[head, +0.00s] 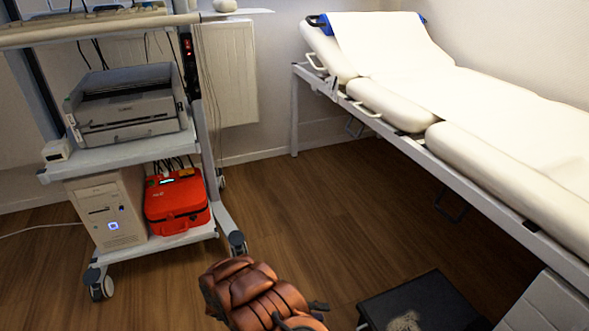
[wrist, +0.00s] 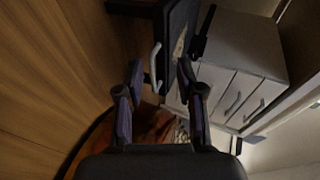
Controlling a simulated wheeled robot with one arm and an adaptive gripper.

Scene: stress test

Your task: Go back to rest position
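My gripper (wrist: 159,75) shows in the wrist view with its two dark fingers spread apart and nothing clearly held between the tips. A dark stool-like thing with a pale handle (wrist: 155,66) shows at and beyond the fingertips; I cannot tell whether they touch it. A brown, segmented thing (head: 252,290) shows at the bottom of the head view, and a reddish-brown patch lies low between the fingers in the wrist view. I cannot tell whether they are the same thing. My gripper is not clearly seen in the head view.
A wheeled cart at left carries a printer (head: 130,108), a computer tower (head: 107,212) and a red case (head: 176,203). A padded exam bed (head: 480,110) runs along the right. A black stool (head: 425,305) and white drawers (head: 545,305) stand at lower right. The wood floor (head: 310,215) between is clear.

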